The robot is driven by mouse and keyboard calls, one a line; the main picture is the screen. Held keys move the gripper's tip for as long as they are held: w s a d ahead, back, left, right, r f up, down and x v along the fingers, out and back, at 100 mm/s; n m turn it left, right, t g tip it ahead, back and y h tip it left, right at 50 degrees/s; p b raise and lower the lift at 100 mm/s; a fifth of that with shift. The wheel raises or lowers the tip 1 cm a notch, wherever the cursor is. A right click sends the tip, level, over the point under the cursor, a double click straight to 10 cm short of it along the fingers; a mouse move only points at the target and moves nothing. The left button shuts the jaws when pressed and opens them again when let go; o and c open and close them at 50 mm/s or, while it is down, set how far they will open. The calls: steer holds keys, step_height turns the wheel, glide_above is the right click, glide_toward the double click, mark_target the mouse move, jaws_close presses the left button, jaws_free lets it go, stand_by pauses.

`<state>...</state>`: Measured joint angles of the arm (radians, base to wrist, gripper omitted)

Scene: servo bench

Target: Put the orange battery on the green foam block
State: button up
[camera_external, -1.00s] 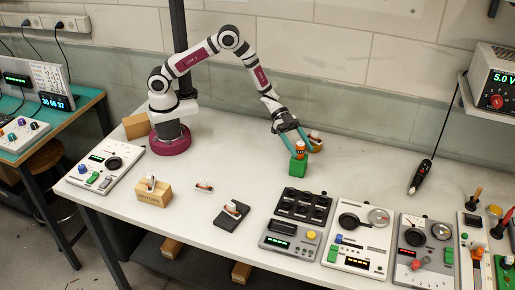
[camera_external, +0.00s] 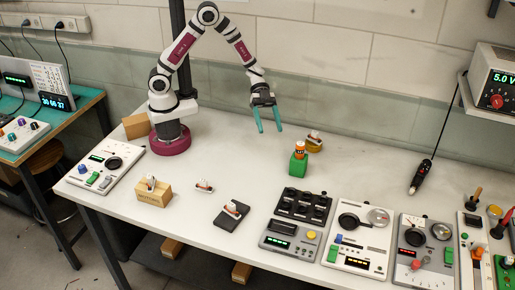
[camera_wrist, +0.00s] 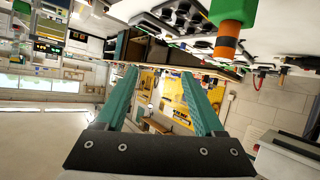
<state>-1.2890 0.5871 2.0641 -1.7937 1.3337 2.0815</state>
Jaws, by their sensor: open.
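The orange battery (camera_external: 299,147) stands upright on top of the green foam block (camera_external: 298,166) on the white bench. In the wrist view the battery (camera_wrist: 229,32) shows orange with a dark band, against the green block (camera_wrist: 235,10), at the upper right. My gripper (camera_external: 270,131) is open and empty, to the left of the battery and apart from it. Its two teal fingers point down in the external view. In the wrist view my gripper (camera_wrist: 160,75) has its fingers spread with nothing between them.
Other servos rest on a wooden block (camera_external: 154,194), on the bare bench (camera_external: 204,186) and on a dark pad (camera_external: 231,213). Control panels line the front right. The bench middle is clear.

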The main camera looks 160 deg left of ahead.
steer(key=s+d+r+m+g+h, duration=0.1)
steer(key=d+r+m+g+h, duration=0.2)
steer(key=d, duration=0.9)
steer(key=s+d+r+m+g+h, duration=0.15)
steer(key=d+g, duration=0.35)
steer(key=d, duration=0.7)
steer(key=s+d+g+y, duration=0.2)
steer(key=s+d+g, duration=0.3)
steer(key=s+d, duration=0.15)
steer(key=s+a+r+y, duration=0.1)
steer(key=s+a+y, duration=0.3)
steer(key=s+y, duration=0.2)
steer(key=shift+s+a+y, duration=0.15)
steer(key=shift+s+y, duration=0.2)
steer(key=shift+s, duration=0.5)
steer(key=shift+r+m, duration=0.1)
steer(key=shift+m, duration=0.15)
